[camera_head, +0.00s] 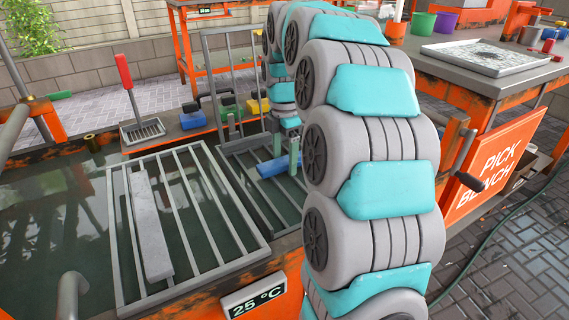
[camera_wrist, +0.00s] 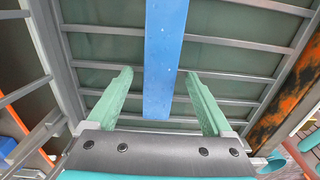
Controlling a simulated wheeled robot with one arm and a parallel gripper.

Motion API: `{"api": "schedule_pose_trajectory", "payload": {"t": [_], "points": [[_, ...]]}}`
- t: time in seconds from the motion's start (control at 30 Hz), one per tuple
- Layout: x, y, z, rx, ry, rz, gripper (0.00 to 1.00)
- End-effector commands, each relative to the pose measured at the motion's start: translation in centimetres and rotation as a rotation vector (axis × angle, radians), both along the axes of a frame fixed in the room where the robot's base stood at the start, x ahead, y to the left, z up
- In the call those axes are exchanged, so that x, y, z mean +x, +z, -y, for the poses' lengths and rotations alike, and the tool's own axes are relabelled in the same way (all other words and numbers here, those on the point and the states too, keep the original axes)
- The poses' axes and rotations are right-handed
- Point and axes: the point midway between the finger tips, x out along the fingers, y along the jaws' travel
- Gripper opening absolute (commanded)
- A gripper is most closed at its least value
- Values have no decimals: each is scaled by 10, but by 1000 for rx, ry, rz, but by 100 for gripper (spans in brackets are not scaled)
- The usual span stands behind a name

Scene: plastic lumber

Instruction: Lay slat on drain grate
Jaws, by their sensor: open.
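A blue slat (camera_head: 272,168) lies across the bars of the right-hand drain grate (camera_head: 240,160) in the head view. In the wrist view the blue slat (camera_wrist: 165,60) runs down from the top edge and ends between my fingers, with a gap on each side. My gripper (camera_wrist: 160,85) has two green fingers spread wide and empty. In the head view my gripper (camera_head: 286,149) is just above the blue slat, partly hidden by my arm. A grey slat (camera_head: 150,226) lies lengthwise on the left-hand grate (camera_head: 205,215).
Dark water lies below the grates in an orange-framed tank with a 25 °C sign (camera_head: 258,300). A red-handled strainer (camera_head: 141,128) stands behind the left grate. An upright metal rack (camera_head: 203,70) stands behind the right grate. The pick bench (camera_head: 470,78) is at right.

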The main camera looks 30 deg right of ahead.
Motion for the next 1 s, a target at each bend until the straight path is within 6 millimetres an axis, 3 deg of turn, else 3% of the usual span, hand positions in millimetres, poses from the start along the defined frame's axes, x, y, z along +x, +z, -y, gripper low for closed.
{"api": "schedule_pose_trajectory", "payload": {"t": [0.13, 0.83, 1.0], "points": [[0, 0, 0, 0, 0, 0, 79], [0, 0, 0, 0, 0, 0, 1], [0, 0, 0, 0, 0, 0, 0]]}}
